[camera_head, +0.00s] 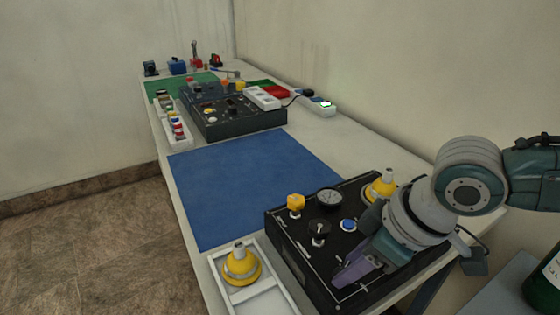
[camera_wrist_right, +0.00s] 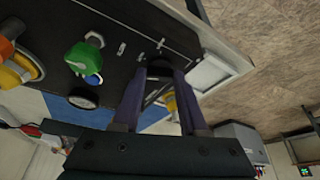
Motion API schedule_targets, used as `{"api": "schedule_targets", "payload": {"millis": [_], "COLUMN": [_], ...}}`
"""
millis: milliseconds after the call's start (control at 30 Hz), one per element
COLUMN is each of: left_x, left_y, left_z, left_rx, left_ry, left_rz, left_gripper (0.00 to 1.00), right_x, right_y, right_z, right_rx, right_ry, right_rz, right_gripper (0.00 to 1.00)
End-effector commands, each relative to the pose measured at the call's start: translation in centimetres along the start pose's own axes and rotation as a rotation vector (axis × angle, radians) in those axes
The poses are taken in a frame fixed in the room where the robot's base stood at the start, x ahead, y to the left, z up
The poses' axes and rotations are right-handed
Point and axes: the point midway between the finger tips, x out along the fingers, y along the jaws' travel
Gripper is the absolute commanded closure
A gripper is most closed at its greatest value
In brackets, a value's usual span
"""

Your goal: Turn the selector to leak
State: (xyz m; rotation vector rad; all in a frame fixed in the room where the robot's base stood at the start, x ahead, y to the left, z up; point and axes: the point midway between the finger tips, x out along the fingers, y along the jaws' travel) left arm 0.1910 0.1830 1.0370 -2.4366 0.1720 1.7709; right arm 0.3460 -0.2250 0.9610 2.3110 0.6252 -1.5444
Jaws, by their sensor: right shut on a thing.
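The black trainer panel (camera_head: 290,260) lies at the near end of the table, with an orange knob (camera_head: 295,203), a gauge (camera_head: 329,197), a black knob with a pale base (camera_head: 318,230) and a blue button (camera_head: 348,225). My right gripper (camera_head: 350,275) is at the panel's near part, purple fingers down. In the right wrist view its fingers (camera_wrist_right: 160,75) close on a small dark part on the panel, apparently the selector, mostly hidden by the fingers. Its setting cannot be read. A green knob (camera_wrist_right: 84,56) stands beside the blue button (camera_wrist_right: 94,79). My left gripper is out of view.
A white tray (camera_head: 281,288) with a yellow cone-shaped part (camera_head: 241,264) stands left of the panel. Another yellow part (camera_head: 381,187) is at the panel's back right, close to my arm. The blue mat (camera_head: 250,180) behind is clear. A second black panel (camera_head: 240,128) stands farther back.

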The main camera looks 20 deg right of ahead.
Motion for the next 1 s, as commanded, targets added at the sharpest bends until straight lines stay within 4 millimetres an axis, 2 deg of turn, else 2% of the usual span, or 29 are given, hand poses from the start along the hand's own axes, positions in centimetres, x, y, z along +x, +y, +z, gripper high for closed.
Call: {"api": "schedule_targets", "payload": {"millis": [33, 400, 700, 1000], "left_x": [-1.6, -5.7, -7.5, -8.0], "left_y": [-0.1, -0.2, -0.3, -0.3], "left_z": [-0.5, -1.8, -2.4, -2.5], "left_rx": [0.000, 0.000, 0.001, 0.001], "left_ry": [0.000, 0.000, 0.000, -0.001], "left_rz": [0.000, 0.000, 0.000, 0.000], "left_gripper": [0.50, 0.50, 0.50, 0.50], "right_x": [-0.8, -0.5, -0.1, 0.2], "right_y": [-0.3, -0.7, -0.9, -1.1], "right_z": [-0.3, -0.4, -0.5, -0.6], "right_rx": [0.042, 0.370, 0.635, 0.897], "right_ry": [0.000, 0.000, 0.001, 0.000], "right_rz": [0.010, 0.144, 0.253, 0.363], "right_gripper": [1.00, 1.00, 1.00, 1.00]}}
